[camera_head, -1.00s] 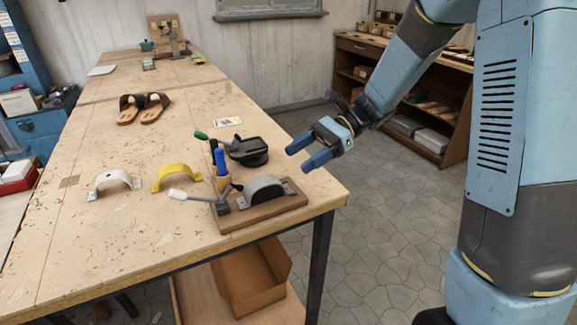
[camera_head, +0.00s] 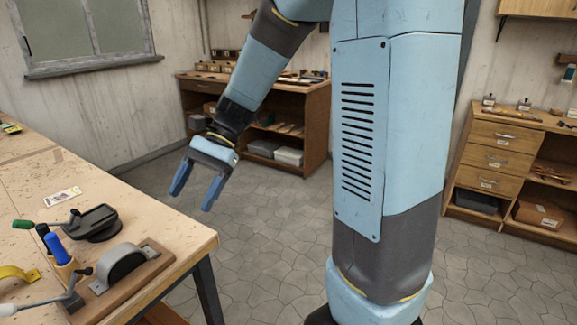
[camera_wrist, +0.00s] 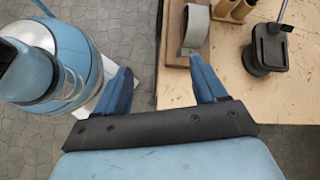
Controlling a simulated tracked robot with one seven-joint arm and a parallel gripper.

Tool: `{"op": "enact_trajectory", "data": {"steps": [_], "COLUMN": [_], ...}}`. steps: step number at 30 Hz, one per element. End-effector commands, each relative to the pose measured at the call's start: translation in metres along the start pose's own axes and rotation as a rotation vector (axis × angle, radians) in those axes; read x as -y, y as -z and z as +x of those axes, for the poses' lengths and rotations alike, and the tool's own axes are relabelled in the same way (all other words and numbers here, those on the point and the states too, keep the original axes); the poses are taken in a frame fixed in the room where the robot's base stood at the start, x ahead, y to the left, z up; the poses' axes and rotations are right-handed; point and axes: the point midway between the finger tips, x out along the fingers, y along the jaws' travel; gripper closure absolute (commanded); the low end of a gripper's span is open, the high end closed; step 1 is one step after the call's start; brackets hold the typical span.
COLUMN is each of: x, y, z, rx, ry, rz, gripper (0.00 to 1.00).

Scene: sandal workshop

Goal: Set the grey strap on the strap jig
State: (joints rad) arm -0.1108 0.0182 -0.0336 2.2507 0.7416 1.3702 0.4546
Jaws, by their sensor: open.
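The strap jig is a wooden base (camera_head: 155,262) near the table's front right corner, with a dark rounded form and a lever at its left side. The grey strap (camera_head: 122,262) is an arched band lying over this form; I cannot tell whether it is fully seated. In the wrist view the strap (camera_wrist: 196,28) and base (camera_wrist: 172,45) show at the top, just beyond the right finger. My gripper (camera_head: 194,199) is open and empty. In the head view it hangs right of the jig, apart from it, past the table edge, with its fingers pointing down.
A black device (camera_head: 95,222) with a green-handled lever stands behind the jig. Blue- and black-handled tools (camera_head: 57,248) stand beside the jig. A yellow strap (camera_head: 15,272) is cut off at the left edge. Shelving (camera_head: 300,120) and drawers (camera_head: 500,150) line the walls. The floor (camera_head: 270,235) between is clear.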

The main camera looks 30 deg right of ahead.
Motion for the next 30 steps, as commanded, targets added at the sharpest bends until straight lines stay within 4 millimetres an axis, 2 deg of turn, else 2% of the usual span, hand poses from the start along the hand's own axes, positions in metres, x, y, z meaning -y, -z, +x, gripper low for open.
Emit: {"op": "enact_trajectory", "data": {"steps": [3,15,24,30], "x": [-0.023,-0.095,-0.142,-0.163], "y": [-0.010,-0.029,-0.042,-0.049], "z": [-0.013,-0.056,-0.089,-0.105], "rx": [-0.130,-0.570,-0.903,-1.055], "ry": [-0.016,-0.124,-0.254,-0.334], "rz": [-0.108,-0.454,-0.687,-0.787], "gripper": [0.29,0.29,0.29,0.29]}}
